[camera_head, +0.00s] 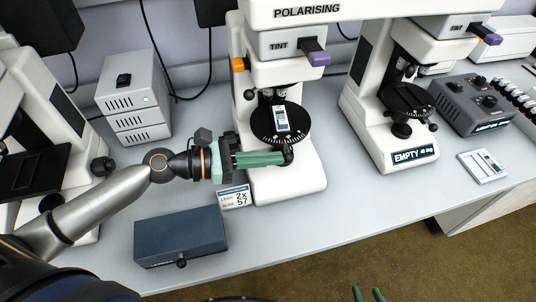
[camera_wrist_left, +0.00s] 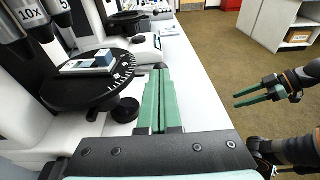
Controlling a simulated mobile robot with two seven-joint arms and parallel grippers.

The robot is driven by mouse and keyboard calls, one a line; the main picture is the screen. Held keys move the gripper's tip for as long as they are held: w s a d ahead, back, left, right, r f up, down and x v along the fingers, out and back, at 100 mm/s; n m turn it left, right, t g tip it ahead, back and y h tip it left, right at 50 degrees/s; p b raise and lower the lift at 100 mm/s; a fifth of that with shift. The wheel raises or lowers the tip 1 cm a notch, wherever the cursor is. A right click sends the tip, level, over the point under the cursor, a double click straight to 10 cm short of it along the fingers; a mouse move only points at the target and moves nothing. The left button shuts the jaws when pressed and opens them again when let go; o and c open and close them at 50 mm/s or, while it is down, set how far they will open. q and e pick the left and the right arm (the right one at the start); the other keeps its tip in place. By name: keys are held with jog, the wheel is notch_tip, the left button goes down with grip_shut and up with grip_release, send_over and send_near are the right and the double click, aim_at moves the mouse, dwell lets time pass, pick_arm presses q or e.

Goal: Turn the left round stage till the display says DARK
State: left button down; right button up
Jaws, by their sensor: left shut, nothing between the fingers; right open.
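The left round stage (camera_head: 262,128) is a black disc with white tick marks under the "POLARISING" microscope, with a slide (camera_head: 281,119) on it. It also shows in the left wrist view (camera_wrist_left: 75,90). My left gripper (camera_head: 284,158) is shut and empty, in front of and below the stage. Its fingertips overlap a black knob at the stage's front in the head view; I cannot tell whether they touch. In the left wrist view a dark knob (camera_wrist_left: 125,110) is left of the fingers. My right gripper (camera_wrist_left: 262,95) is open and empty, away from the bench. No display reading DARK is visible.
The right microscope's label reads "EMPTY" (camera_head: 411,156). A card (camera_head: 234,197) with "2X" and "57" lies below my left gripper. A dark blue box (camera_head: 180,238) is at the front left. Bench right of the left microscope's base is clear.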

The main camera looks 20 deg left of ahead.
pick_arm(q)
jog(key=shift+w+d+f+n+t+p, duration=0.1)
jog(key=shift+w+d+n+t+p, duration=0.15)
jog(key=shift+d+p, duration=0.7)
pick_arm(e)
notch_tip(320, 180, up, 3)
jog(key=shift+r+p, duration=0.1)
jog(key=shift+p, duration=0.2)
pick_arm(q)
jog(key=shift+a, duration=0.35)
pick_arm(e)
jog(key=shift+d, duration=0.1)
pick_arm(q)
jog(key=shift+s, duration=0.1)
pick_arm(e)
jog(key=shift+s, duration=0.1)
